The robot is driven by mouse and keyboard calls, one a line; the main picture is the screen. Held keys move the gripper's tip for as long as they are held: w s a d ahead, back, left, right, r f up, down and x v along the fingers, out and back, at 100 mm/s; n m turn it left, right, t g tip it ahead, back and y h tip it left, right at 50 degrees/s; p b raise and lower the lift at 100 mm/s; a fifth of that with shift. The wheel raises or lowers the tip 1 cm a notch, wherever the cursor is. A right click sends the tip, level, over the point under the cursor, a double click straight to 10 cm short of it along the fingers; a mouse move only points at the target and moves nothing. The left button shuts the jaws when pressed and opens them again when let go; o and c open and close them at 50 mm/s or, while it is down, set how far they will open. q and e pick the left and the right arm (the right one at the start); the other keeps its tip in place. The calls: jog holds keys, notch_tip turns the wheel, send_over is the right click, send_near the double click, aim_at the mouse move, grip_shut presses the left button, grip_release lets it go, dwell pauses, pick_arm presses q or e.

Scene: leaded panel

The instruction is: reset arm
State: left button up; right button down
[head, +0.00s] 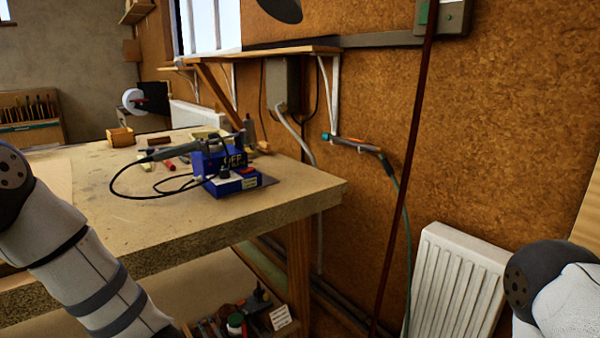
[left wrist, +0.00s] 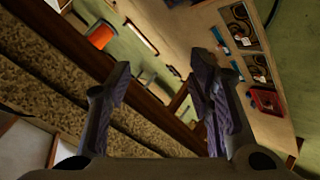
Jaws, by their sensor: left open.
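My left gripper (left wrist: 155,85) shows in the left wrist view with its two fingers apart and nothing between them. Beyond the fingers are a wooden edge and, farther off, a greenish floor. In the head view my left arm comes in at the lower left, in front of the workbench (head: 120,238), and its gripper is out of frame. My right arm shows only in part at the lower right edge, and its gripper is out of frame. A blue soldering station (head: 225,172) with a black cable stands on the bench.
A white radiator (head: 455,285) stands against the brown wall, left of my right arm. A dark red pole (head: 408,160) runs down in front of the wall. A lower shelf (head: 225,290) holds small items. An orange object (left wrist: 101,36) shows in the left wrist view.

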pick_arm(q)
jog(key=s+d+f+m+g+h, duration=0.2)
jog(key=s+d+f+m+h, duration=0.15)
jog(key=s+f+m, duration=0.45)
jog(key=s+d+f+m+g+h, duration=0.15)
jog(key=s+d+f+m, duration=0.35)
jog(key=s, duration=0.5)
jog(key=s+d+f+m+g+h, duration=0.1)
jog(key=s+m+g, duration=0.4)
jog(key=s, duration=1.3)
jog(key=shift+f+h, duration=0.3)
jog(key=shift+h, duration=0.4)
